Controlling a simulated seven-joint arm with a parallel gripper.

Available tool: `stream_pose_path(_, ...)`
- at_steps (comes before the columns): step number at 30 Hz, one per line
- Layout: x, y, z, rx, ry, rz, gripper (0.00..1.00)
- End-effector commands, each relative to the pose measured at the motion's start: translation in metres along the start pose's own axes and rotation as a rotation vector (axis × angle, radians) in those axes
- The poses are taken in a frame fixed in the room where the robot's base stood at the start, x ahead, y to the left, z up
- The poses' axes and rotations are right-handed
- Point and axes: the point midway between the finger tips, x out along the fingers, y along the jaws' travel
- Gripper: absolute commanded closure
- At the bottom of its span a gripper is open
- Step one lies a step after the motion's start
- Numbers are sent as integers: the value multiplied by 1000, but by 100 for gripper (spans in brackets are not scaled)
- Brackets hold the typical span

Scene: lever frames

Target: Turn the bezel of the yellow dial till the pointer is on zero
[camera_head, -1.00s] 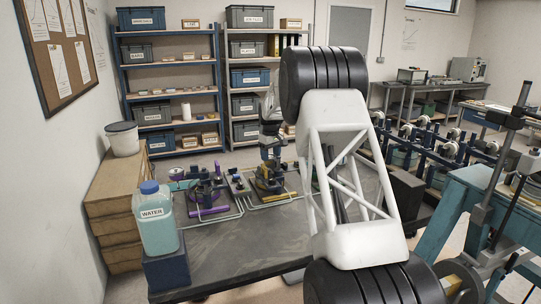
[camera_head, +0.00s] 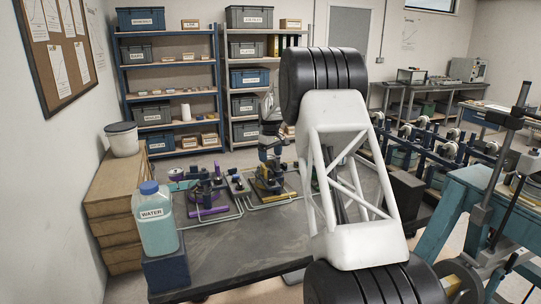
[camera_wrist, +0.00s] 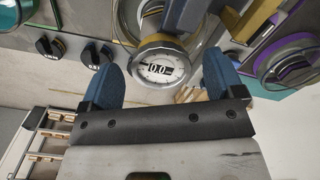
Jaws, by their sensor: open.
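The yellow dial (camera_wrist: 160,67) is near the middle of the wrist view. It has a round white face with small marks and a black window reading 0.0, and a yellow and grey bezel around it. I cannot make out a separate pointer. My gripper (camera_wrist: 159,80) is open, with one blue finger to the left of the dial and one to the right. Gaps show between the fingers and the bezel, and nothing is held. In the head view my gripper (camera_head: 268,160) is over the yellow fixture (camera_head: 271,186), where the dial face is too small to read.
Two black knobs (camera_wrist: 50,45) are left of the dial in the wrist view, and a purple-ringed fixture (camera_wrist: 288,62) is on the right. A water bottle (camera_head: 157,222) stands at the left of the bench. The dark bench top (camera_head: 245,245) is bare in front.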

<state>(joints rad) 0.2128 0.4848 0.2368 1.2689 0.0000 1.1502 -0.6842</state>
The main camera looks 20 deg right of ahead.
Motion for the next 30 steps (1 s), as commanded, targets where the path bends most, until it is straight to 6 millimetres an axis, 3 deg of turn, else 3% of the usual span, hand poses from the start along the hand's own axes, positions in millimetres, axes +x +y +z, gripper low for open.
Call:
stream_pose_path(11, -9, 0, 0, 0, 1, 1, 13)
stream_pose_path(24, -61, 0, 0, 0, 1, 1, 13)
stream_pose_path(30, -75, 0, 0, 0, 0, 0, 13)
